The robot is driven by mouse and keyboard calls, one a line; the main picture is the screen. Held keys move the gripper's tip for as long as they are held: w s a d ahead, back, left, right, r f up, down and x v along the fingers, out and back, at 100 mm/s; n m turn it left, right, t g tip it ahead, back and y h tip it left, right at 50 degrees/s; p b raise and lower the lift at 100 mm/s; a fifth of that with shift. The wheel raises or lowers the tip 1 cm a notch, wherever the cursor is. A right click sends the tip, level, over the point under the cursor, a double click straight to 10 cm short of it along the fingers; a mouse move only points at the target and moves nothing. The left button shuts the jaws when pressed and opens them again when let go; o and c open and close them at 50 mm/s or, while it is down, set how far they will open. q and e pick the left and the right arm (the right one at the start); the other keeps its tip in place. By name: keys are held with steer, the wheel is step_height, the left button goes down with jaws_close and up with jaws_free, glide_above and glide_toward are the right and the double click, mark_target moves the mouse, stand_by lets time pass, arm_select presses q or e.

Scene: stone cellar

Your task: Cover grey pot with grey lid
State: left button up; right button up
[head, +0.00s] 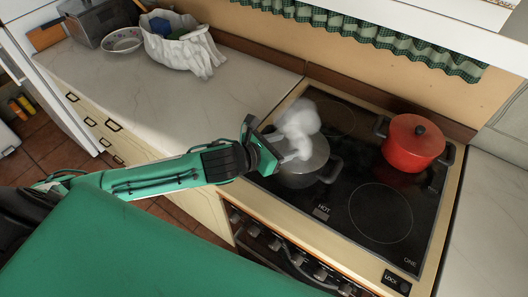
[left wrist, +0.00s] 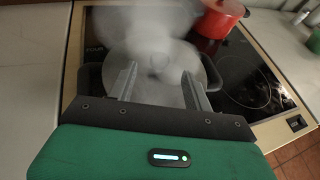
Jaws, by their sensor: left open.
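The grey pot (head: 300,179) stands on the left front part of the black hob, with dark side handles and white steam over it. A grey round lid (head: 317,156) appears to lie on its top, roughly level; steam blurs its rim, so I cannot tell how exactly it sits. In the left wrist view the lid (left wrist: 150,90) has a small dark knob near its middle. My left gripper (head: 288,146) is directly over the pot, its fingers apart on either side of the knob (left wrist: 158,62). It is open and holds nothing. My right gripper is not in view.
A red lidded pot (head: 410,146) stands at the back right of the hob. The front right burner (head: 381,213) is bare. The pale counter (head: 130,95) left of the stove is mostly clear, with a cloth-lined basket (head: 180,45) and a colander (head: 122,41) at its back.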

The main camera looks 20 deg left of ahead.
arm_select(q)
steer(key=b+v, duration=0.1)
steer(key=v, duration=0.6)
steer(key=shift+b, duration=0.3)
steer(key=shift+s, duration=0.1)
